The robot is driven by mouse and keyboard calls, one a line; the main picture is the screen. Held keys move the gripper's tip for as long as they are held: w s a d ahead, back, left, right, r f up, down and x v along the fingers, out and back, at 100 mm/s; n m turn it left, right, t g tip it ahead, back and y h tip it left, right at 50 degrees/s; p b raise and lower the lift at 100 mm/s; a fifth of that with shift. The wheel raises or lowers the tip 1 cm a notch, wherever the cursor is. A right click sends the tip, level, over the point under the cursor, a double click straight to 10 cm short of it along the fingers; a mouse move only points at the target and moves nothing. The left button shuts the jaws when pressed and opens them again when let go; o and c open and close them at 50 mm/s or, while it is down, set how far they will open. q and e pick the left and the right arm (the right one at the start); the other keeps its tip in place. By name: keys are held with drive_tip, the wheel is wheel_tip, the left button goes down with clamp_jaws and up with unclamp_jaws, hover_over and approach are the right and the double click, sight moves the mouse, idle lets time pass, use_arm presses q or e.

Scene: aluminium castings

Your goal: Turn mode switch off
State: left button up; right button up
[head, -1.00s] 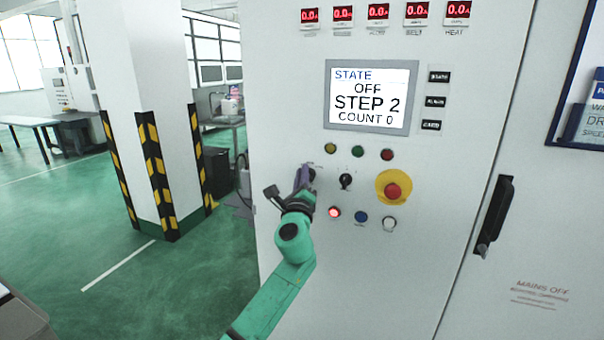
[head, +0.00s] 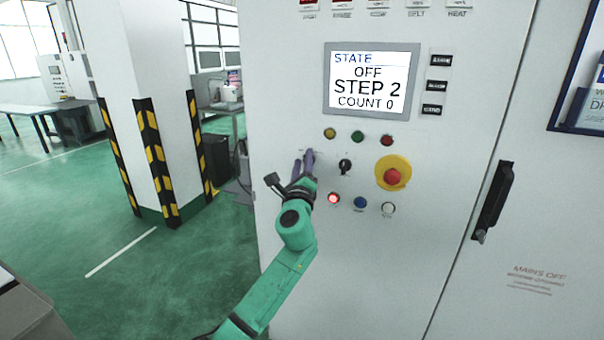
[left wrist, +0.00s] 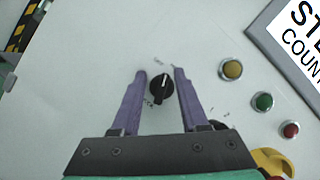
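The mode switch (left wrist: 161,89) is a round black knob with a white pointer line. It shows in the left wrist view between the two purple fingers of my left gripper (left wrist: 160,82). The fingers are apart, with a gap on each side of the knob. In the head view my left gripper (head: 303,163) is at the panel's left side and its fingers hide most of that switch. A second black rotary switch (head: 345,166) is just to its right. The panel screen (head: 371,79) reads STATE OFF, STEP 2, COUNT 0. My right gripper is not in view.
Yellow, green and red indicators (head: 358,137) sit above the switches. A lit red button (head: 334,198), a blue one and a white one sit below. A red emergency stop (head: 393,176) on a yellow plate is to the right. A black door handle (head: 492,201) is further right.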

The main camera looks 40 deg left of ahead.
use_arm(q)
drive_tip(key=shift+s+d+f+m+t+h+b, duration=0.55)
drive_tip(key=shift+s+d+f+m, duration=1.2)
drive_tip(key=shift+s, duration=1.25)
drive_tip(key=shift+s+d+f+m+t+h+b, duration=0.25)
drive_tip(key=shift+s+d+f+m+t+b, duration=0.45)
drive_tip(key=shift+s+d+f+m, duration=1.65)
drive_tip(key=w+a+r+n+p, duration=0.1)
drive_tip(key=w+a+r+p, duration=0.1)
drive_tip(key=w, duration=0.3)
drive_tip(key=w+a+r+n+p, duration=0.1)
drive_tip(key=w+a+r+p, duration=0.1)
drive_tip(key=w+a+r, duration=0.2)
drive_tip(key=shift+x, duration=1)
drive_tip(key=shift+s, duration=0.1)
clamp_jaws()
